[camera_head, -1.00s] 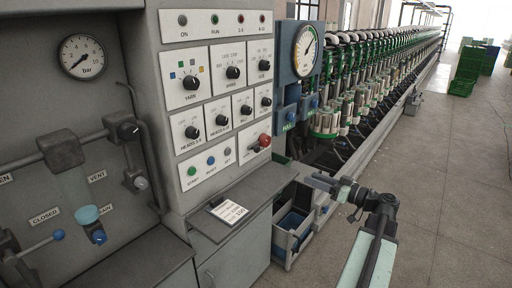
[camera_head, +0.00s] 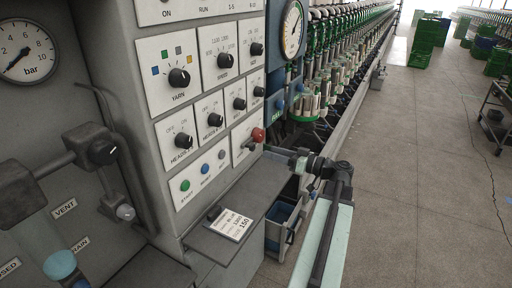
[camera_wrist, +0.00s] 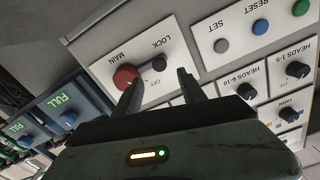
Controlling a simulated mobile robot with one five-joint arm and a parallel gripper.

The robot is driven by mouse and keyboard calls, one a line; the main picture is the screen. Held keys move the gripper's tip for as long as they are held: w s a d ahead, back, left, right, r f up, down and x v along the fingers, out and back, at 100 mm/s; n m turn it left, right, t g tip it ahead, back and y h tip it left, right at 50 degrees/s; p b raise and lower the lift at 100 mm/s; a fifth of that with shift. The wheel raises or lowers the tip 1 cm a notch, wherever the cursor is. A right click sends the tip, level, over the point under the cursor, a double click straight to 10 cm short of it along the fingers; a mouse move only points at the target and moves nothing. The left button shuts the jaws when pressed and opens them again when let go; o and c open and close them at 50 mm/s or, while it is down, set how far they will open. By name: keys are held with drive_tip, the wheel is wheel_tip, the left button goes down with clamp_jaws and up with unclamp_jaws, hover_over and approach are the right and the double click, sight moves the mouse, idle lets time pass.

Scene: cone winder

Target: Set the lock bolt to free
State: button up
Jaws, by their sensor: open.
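The lock bolt (camera_wrist: 159,63) is a small dark knob beside the word LOCK on a white plate (camera_wrist: 146,57), which appears upside down in the wrist view. A red main knob (camera_wrist: 126,76) sits next to it. In the head view the red knob (camera_head: 258,134) shows at the panel's right edge, and the lock bolt (camera_head: 249,146) is small and dark there. My gripper (camera_wrist: 160,79) is open and empty, its two fingers pointing at the plate with the bolt between their tips in the picture. In the head view my gripper (camera_head: 297,164) is right of the panel, apart from it.
A ledge with a printed card (camera_head: 231,224) juts out below the panel. Blue FULL units (camera_wrist: 63,110) are beside the plate. Set, reset and start buttons (camera_wrist: 261,26) are close by.

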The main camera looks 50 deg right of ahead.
sight(254, 147)
drive_tip(key=x, duration=0.6)
drive_tip(key=shift+w+a, duration=0.1)
drive_tip(key=shift+w, duration=0.25)
clamp_jaws()
idle(1.0)
